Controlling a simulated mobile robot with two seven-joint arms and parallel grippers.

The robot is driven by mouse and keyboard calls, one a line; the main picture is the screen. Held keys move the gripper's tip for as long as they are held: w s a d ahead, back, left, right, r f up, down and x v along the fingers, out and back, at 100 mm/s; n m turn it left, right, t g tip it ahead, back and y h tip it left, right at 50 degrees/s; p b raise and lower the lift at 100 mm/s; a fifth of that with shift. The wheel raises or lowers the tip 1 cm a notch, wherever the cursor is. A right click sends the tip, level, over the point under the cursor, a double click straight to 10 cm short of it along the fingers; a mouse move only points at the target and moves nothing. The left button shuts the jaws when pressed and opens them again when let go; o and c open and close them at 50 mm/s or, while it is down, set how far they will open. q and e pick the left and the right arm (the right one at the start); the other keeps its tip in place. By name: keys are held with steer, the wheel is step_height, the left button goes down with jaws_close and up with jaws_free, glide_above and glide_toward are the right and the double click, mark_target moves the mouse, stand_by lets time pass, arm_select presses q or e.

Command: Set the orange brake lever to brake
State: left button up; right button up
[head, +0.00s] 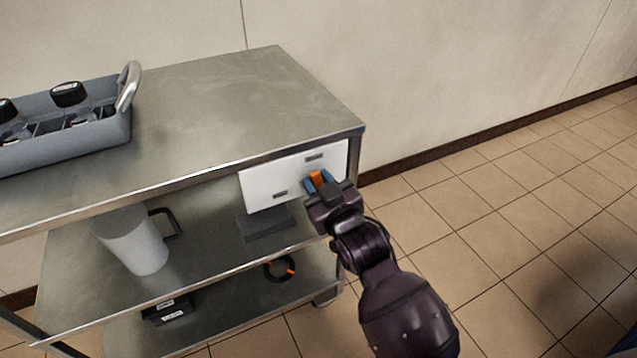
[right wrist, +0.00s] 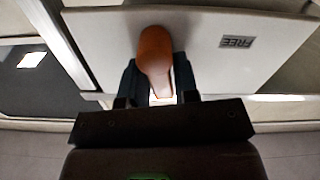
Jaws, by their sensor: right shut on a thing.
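The orange brake lever (head: 317,179) is on a white panel (head: 262,187) at the front right of the steel cart. In the right wrist view the lever (right wrist: 154,52) stands out from the panel, with a "FREE" label (right wrist: 238,42) to one side. My right gripper (head: 322,183) is shut on the lever, its two fingers on either side of it. In the head view a dark label (head: 314,157) is near the panel's upper right and another (head: 280,194) at its lower left; neither is readable there. My left gripper is not in view.
The steel cart (head: 215,105) carries a grey tote (head: 70,145) with black-capped items and a handle. A white jug (head: 135,240) stands on its middle shelf. A black and orange ring (head: 280,268) is lower down. Tiled floor to the right is clear.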

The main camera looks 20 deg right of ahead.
steer(key=shift+d+r+m+p, duration=0.1)
steer(key=shift+r+m+p, duration=0.3)
steer(key=shift+p, duration=0.2)
steer(key=shift+m+p, duration=0.3)
steer(key=shift+p, duration=0.05)
steer(key=shift+d+f+m+p, duration=0.1)
steer(key=shift+d+m+p, duration=0.05)
steer(key=shift+m+p, duration=0.25)
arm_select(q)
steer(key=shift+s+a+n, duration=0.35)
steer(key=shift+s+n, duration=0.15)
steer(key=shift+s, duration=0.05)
arm_select(e)
steer(key=shift+f, duration=0.3)
steer(key=shift+c, duration=0.2)
steer(key=o, duration=0.8)
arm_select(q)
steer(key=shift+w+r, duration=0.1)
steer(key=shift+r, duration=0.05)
